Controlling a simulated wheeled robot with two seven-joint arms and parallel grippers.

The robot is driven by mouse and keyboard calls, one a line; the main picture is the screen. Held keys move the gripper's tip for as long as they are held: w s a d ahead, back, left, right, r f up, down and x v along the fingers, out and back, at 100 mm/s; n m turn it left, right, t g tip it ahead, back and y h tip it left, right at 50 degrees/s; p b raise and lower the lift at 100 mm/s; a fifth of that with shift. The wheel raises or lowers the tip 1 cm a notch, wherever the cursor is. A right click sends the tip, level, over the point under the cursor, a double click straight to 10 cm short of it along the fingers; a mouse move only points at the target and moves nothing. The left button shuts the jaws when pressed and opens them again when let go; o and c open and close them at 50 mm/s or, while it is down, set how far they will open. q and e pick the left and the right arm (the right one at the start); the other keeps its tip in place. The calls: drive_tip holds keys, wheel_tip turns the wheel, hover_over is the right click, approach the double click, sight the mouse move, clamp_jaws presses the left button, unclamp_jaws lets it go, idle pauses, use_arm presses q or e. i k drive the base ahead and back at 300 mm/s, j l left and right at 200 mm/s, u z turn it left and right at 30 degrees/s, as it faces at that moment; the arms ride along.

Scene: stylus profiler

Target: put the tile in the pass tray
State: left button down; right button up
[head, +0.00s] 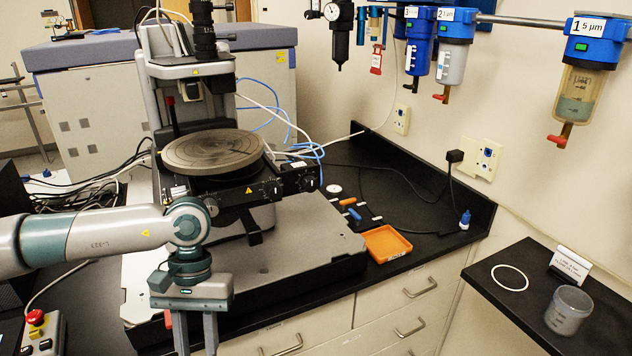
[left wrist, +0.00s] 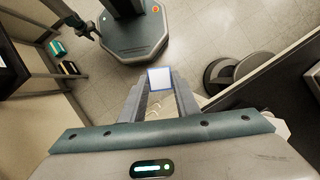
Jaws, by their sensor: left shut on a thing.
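My left gripper (left wrist: 160,100) is shut on a tile (left wrist: 160,77), which has a white face and a blue edge. The tile sits between the fingertips in the left wrist view, with floor behind it. In the head view, my left gripper (head: 195,335) points down in front of the instrument's grey base. Its fingertips run past the bottom edge there, so the tile is hidden. An orange tray (head: 386,243) lies on the black bench to the right of the gripper, apart from it. It has a small white label that I cannot read and looks empty. My right gripper is not seen.
The profiler's round stage (head: 212,151) stands behind my left arm. Small blue and orange items (head: 350,208) lie behind the tray. A side shelf holds a clear cup (head: 568,310), a white ring (head: 510,278) and a sign (head: 570,264). A red stop button (head: 36,317) is at the left.

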sight(384, 245)
drive_tip(key=l, duration=0.4)
drive_tip(key=i+l+z, duration=0.15)
drive_tip(key=l, duration=0.6)
drive_tip(key=i+l+z, duration=0.15)
drive_tip(key=l, duration=0.2)
